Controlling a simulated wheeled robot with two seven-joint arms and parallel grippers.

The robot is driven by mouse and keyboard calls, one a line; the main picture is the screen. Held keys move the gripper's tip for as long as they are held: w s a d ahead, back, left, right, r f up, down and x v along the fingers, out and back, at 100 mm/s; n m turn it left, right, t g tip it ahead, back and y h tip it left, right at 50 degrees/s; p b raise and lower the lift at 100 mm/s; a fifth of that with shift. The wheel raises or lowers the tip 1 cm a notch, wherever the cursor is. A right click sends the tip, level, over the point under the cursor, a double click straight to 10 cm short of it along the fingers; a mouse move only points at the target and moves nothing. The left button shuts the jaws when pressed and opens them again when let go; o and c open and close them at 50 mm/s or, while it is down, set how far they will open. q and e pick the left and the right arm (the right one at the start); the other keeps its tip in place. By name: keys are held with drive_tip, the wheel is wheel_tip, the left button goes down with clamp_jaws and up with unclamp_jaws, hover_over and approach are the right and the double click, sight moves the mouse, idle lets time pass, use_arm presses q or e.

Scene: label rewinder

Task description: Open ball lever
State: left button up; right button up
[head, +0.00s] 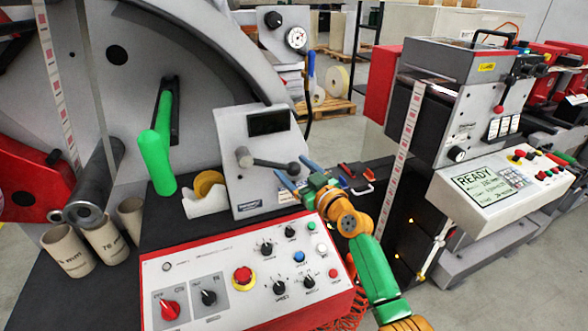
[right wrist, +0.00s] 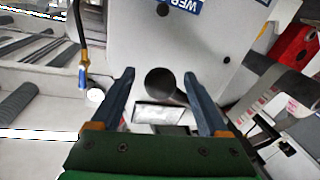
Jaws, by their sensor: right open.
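The ball lever (head: 268,163) is a grey rod on the front of a light grey box with a dark display. It runs from a pivot at its left to a dark ball (head: 293,168) at its right end, lying almost level. My right gripper (head: 297,173) is open at the ball end, its two blue fingers pointing at the box. In the right wrist view the ball (right wrist: 160,83) shows between the spread fingers (right wrist: 159,76), with a gap on each side. I cannot tell how deep the ball sits between them. My left gripper is out of view.
A control panel (head: 215,262) with a red emergency button and several knobs lies below the box. A green handle (head: 158,165) and cardboard cores (head: 68,250) stand at the left. A machine with a READY screen (head: 487,185) is at the right.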

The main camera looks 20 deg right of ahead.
drive_tip(key=shift+a, duration=0.1)
clamp_jaws()
drive_tip(key=shift+w, duration=0.1)
drive_tip(key=shift+r, duration=0.1)
